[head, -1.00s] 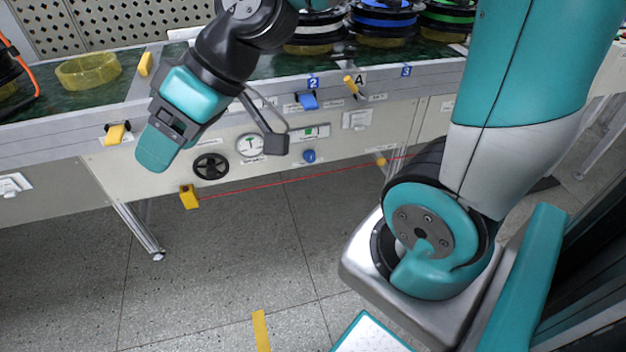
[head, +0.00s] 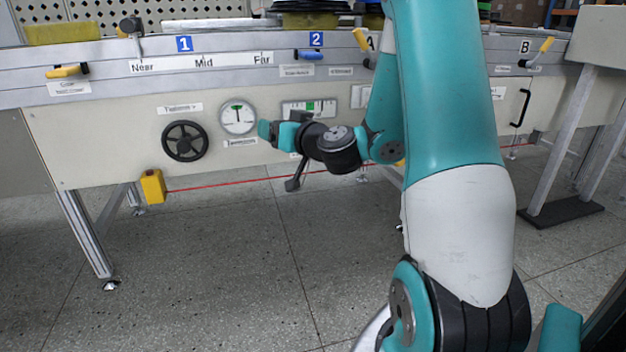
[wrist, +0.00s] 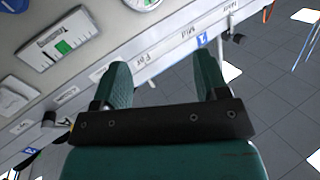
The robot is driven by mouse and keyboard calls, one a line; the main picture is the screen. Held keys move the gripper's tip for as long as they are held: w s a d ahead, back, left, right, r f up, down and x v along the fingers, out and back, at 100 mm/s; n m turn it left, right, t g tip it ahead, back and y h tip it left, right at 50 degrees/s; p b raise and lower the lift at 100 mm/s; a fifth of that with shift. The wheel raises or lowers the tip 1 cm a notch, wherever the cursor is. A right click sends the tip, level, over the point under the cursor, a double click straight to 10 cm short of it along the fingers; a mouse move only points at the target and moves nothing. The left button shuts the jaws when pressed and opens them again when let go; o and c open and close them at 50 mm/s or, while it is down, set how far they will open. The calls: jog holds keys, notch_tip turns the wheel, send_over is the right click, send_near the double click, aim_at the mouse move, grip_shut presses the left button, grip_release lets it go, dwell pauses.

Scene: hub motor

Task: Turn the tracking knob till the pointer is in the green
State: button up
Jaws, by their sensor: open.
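The tracking gauge (head: 308,107) is a white strip with a green patch on the panel front, right of a round dial. It shows tilted at the upper left of the wrist view (wrist: 60,42). Its pointer is too small to place. A blue knob (wrist: 12,86), apparently the tracking knob, is cut off at the left edge of the wrist view. In the head view my wrist covers the spot below the gauge. My gripper (head: 268,130) is in front of the panel between dial and gauge. In the wrist view its fingers (wrist: 162,72) are apart with nothing between them.
The round tension dial (head: 238,116) and black handwheel (head: 185,141) are left of my gripper. A yellow box (head: 152,186) with a red cord (head: 230,185) is below. A blue lever (head: 310,54) and yellow levers (head: 68,71) stick out above. The floor in front is clear.

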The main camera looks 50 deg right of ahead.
jog(key=s+d+f+m+g+h+b, duration=0.1)
jog(key=s+d+f+m+h+b, duration=0.2)
jog(key=d+f, duration=0.35)
jog(key=s+d+f+m+g+h+b, duration=0.1)
jog(key=s+d+f+m+h+b, duration=0.1)
jog(key=d+f+h+b, duration=0.35)
jog(key=shift+y, duration=0.55)
jog(key=shift+f+p+x, duration=0.2)
jog(key=shift+p+x, duration=4.25)
jog(key=shift+p, duration=0.15)
jog(key=shift+f+p+x, duration=0.2)
jog(key=shift+p+x, duration=4.25)
jog(key=shift+p, duration=0.15)
jog(key=shift+s+d, duration=0.1)
jog(key=shift+d, duration=0.05)
jog(key=c, duration=0.9)
